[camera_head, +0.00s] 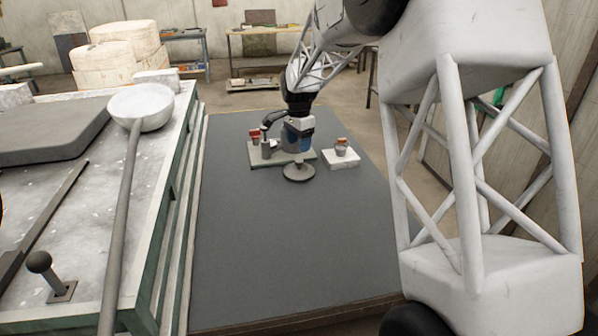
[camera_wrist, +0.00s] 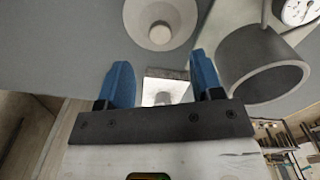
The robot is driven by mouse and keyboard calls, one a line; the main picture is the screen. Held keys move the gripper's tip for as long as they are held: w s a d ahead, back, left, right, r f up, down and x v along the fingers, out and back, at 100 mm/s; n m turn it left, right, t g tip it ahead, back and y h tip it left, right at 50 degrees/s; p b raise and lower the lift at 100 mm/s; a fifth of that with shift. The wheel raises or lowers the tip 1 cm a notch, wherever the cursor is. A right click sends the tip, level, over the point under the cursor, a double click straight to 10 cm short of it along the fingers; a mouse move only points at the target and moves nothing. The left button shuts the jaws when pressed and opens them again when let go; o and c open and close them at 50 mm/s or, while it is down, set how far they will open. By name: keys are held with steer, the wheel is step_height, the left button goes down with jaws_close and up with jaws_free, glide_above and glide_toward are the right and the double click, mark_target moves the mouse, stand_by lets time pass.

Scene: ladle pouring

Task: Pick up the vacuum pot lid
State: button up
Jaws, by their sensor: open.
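A round lid with a raised knob (camera_head: 299,173) lies flat on the dark table, just in front of a flat base with equipment. I take it as the vacuum pot lid; it also shows at the top of the wrist view (camera_wrist: 135,22), its knob towards the camera. A grey open-ended cylinder (camera_wrist: 238,62), probably the pot, is to its right there. My gripper (camera_wrist: 162,62) is open and empty, its two blue fingers apart. In the head view my gripper (camera_head: 297,149) is above the base, behind the lid; the fingertips are hard to make out.
The flat base (camera_head: 256,158) carries small items, some red. A pale block (camera_head: 343,163) with a small red-topped container stands to its right. A round gauge (camera_wrist: 299,10) is near the cylinder. A long-handled ladle (camera_head: 140,106) rests on the left bench. The table's (camera_head: 285,250) near part is clear.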

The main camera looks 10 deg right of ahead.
mark_target(299, 161)
steer(key=shift+f, duration=1.25)
steer(key=shift+f, duration=0.15)
steer(key=shift+f, duration=2.5)
steer(key=shift+c, duration=0.2)
jaws_close()
steer(key=shift+r, duration=0.2)
